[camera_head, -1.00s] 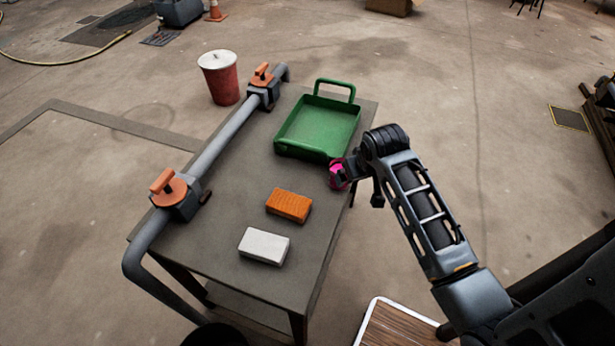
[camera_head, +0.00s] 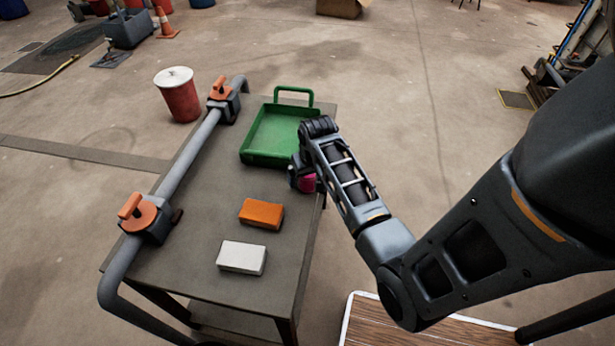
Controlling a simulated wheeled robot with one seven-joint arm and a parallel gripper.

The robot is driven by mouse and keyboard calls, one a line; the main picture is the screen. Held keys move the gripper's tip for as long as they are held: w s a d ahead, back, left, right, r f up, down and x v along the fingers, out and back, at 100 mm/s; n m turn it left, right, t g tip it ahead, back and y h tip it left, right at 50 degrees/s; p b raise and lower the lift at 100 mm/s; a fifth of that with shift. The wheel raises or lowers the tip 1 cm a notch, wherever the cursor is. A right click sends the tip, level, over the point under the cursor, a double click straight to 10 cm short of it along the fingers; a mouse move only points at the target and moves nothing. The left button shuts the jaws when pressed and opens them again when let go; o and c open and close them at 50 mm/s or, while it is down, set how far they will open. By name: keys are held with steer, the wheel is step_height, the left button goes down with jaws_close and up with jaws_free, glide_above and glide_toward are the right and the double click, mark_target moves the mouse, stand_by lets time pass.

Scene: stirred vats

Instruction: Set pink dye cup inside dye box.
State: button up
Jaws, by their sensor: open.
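The pink dye cup (camera_head: 308,184) is at the right edge of the grey table, just in front of the green tray's near right corner. It is partly hidden by my gripper. The green open tray with a handle (camera_head: 268,158), which looks like the dye box, sits at the far end of the table and appears empty. My gripper (camera_head: 298,181) is at the pink cup, close against its left side in the picture. Its fingers are mostly hidden behind my wrist, and I cannot tell whether they touch the cup.
An orange block (camera_head: 261,213) and a white block (camera_head: 242,257) lie on the grey table (camera_head: 200,230). A pipe with two orange-handled valves (camera_head: 146,218) runs along the table's left side. A red bin (camera_head: 179,98) stands on the floor beyond. A wood-topped surface (camera_head: 430,325) is at front right.

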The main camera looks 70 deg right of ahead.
steer(key=shift+d+f, duration=0.1)
steer(key=shift+f, duration=0.4)
steer(key=c, duration=1.3)
steer(key=shift+o, duration=0.2)
steer(key=shift+r, duration=0.1)
steer(key=shift+r, duration=0.5)
step_height(320, 180, up, 3)
steer(key=shift+w+f, duration=0.1)
steer(key=shift+f, duration=0.1)
steer(key=s+d+r, duration=0.2)
steer(key=s+r, duration=0.1)
steer(key=s, duration=0.2)
steer(key=s+d+r+b, duration=0.1)
steer(key=s+d+r, duration=0.2)
steer(key=s+r, duration=0.1)
steer(key=shift+s+r, duration=0.15)
steer(key=shift+s, duration=0.7)
